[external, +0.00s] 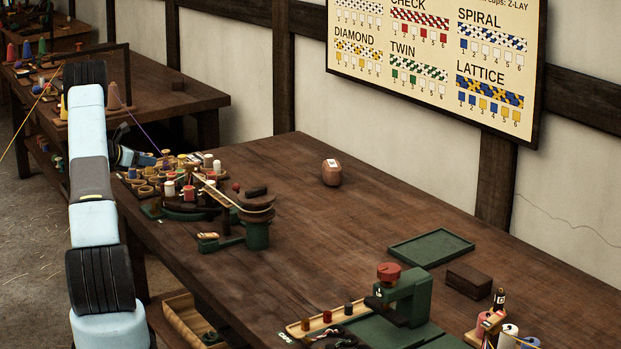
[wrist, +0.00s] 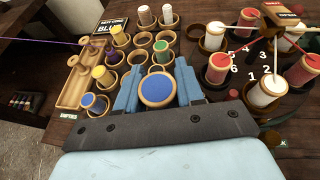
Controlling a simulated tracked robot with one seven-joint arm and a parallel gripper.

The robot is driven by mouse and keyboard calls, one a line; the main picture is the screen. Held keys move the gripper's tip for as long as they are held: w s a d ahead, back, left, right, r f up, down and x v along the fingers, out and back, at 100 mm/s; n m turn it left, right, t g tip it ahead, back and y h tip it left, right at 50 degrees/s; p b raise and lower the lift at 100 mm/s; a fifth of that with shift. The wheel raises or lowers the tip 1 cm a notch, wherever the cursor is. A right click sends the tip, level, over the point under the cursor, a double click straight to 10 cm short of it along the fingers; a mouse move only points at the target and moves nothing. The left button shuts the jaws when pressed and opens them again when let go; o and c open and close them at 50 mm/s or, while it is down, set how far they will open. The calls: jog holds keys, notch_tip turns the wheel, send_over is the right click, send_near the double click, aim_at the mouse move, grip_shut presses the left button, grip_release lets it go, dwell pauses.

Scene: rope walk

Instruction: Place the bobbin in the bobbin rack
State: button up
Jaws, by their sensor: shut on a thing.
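In the wrist view my gripper (wrist: 157,88) is shut on a bobbin with a blue round end (wrist: 157,90), its blue jaws on either side. The bobbin rack (wrist: 137,58) is a cluster of round wooden cups just beyond the jaws. Several cups there look empty; others hold yellow, white and blue bobbins. A cup rim shows right behind the held bobbin, and I cannot tell whether the bobbin is inside it or above it. In the external view my gripper (external: 133,157) is at the rack's (external: 146,190) left side, small and partly hidden, and the held bobbin is not clear.
A numbered braiding wheel (wrist: 238,82) with red and white bobbins and strung yarns stands close on the right. The table's middle (external: 290,220) is mostly clear.

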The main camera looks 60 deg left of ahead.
jog(key=a+f, duration=0.1)
jog(key=w+a+f, duration=0.1)
jog(key=f, duration=0.1)
jog(key=w+a+f, duration=0.1)
jog(key=f, duration=0.1)
jog(key=shift+w+a, duration=0.1)
jog(key=shift+w, duration=0.1)
jog(key=shift+f, duration=1.35)
jog(key=shift+s+f, duration=0.1)
jog(key=shift+f, duration=0.55)
